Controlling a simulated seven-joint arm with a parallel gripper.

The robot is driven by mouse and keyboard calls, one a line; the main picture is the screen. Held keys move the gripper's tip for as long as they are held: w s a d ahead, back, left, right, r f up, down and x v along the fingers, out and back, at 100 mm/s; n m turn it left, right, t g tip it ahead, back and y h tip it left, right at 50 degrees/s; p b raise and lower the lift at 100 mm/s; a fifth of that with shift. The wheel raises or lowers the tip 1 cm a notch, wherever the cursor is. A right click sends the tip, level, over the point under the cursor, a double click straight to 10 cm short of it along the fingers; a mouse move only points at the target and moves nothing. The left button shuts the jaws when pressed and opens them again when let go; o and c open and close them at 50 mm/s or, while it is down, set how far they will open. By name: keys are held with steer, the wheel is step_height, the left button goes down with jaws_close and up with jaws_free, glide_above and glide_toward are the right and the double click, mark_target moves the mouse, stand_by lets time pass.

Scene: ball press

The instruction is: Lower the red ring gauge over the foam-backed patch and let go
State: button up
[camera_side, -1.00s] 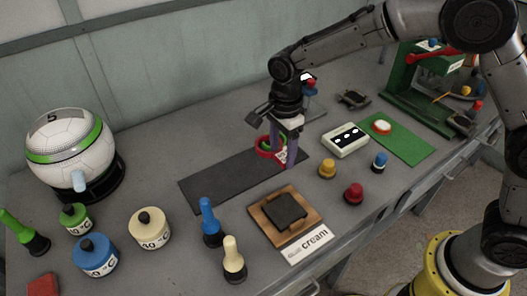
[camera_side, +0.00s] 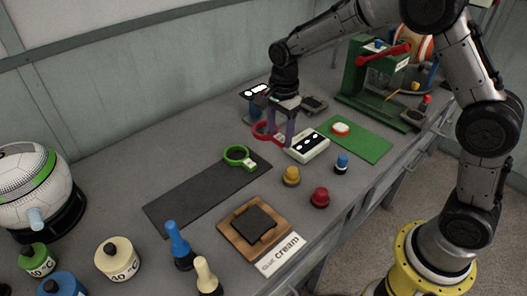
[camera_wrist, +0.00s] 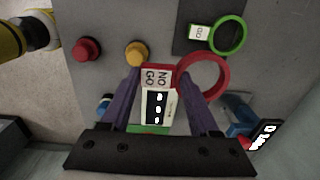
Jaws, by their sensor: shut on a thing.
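My gripper (camera_side: 282,136) is shut on the red ring gauge (camera_side: 255,131) and holds it above the table, between the dark mat and the cream box. In the wrist view my gripper (camera_wrist: 157,74) grips the gauge's tag, which reads "NO GO", and the red ring (camera_wrist: 227,76) sticks out to the right. A round, white-topped patch (camera_side: 340,128) with a red edge, apparently the foam-backed one, lies on the green mat (camera_side: 366,146). It is right of my gripper and apart from the ring. I cannot make it out in the wrist view.
A cream box (camera_side: 307,147) with a dark window stands beside my gripper, towards the green mat. A green ring gauge (camera_side: 229,157) lies on the dark mat (camera_side: 195,198). A green press (camera_side: 362,65) stands behind the green mat. Yellow (camera_side: 292,177) and red (camera_side: 320,197) knobs stand in front.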

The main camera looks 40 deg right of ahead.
steer(key=s+d+f+m, duration=0.2)
steer(key=s+d+m, duration=0.1)
steer(key=d, duration=1.1)
steer(key=s+d+f+m, duration=0.2)
steer(key=d+m, duration=0.1)
steer(key=d, duration=1.1)
steer(key=shift+f, duration=3.05)
steer(key=shift+f, duration=0.25)
steer(key=o, duration=1.5)
steer(key=shift+s, duration=0.1)
step_height(320, 180, up, 14)
steer(key=shift+f, duration=0.1)
